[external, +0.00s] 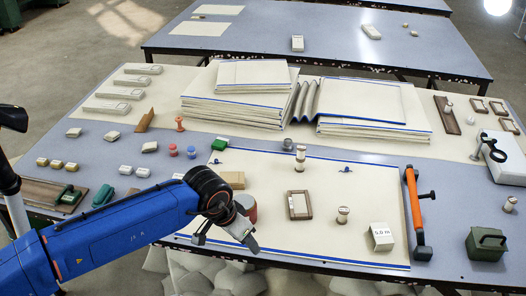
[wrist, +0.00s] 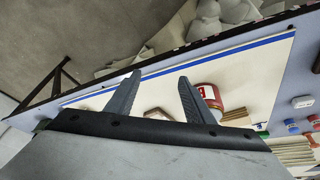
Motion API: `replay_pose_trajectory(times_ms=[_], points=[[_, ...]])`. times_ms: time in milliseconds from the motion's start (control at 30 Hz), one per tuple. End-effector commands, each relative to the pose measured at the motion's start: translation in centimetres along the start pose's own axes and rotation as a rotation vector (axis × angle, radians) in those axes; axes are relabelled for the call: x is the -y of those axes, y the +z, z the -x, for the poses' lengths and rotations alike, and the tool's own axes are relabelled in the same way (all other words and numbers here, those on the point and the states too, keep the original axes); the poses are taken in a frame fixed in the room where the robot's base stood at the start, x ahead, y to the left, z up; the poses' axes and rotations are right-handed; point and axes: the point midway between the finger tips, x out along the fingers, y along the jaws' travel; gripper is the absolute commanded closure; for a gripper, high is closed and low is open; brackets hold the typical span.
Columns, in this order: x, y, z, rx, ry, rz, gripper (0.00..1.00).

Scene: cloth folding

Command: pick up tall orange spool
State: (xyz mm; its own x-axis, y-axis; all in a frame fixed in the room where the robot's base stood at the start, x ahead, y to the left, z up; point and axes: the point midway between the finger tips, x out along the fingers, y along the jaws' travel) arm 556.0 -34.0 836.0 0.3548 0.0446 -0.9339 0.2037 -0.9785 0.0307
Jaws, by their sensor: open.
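The tall orange spool (external: 180,124) stands upright on the table at the left of the cloth stacks in the external view, beside a brown wedge-shaped block.
A red can (wrist: 208,97) lies close beyond one finger in the wrist view. Cloth stacks (external: 235,105) fill the back middle. An orange-handled tool (external: 412,195) lies at right.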

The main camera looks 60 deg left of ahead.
Motion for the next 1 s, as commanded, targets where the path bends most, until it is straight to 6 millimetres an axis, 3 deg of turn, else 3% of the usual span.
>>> replay_pose_trajectory(times_ms=[100,467,700,1000], points=[[1.6,-4.5,1.5,0.02,-0.023,0.092,0.52],[8.4,-16.4,4.7,0.075,-0.085,0.363,0.52],[14.8,-23.2,5.7,0.107,-0.125,0.546,0.52],[24.9,-29.8,6.0,0.147,-0.172,0.774,0.52]])
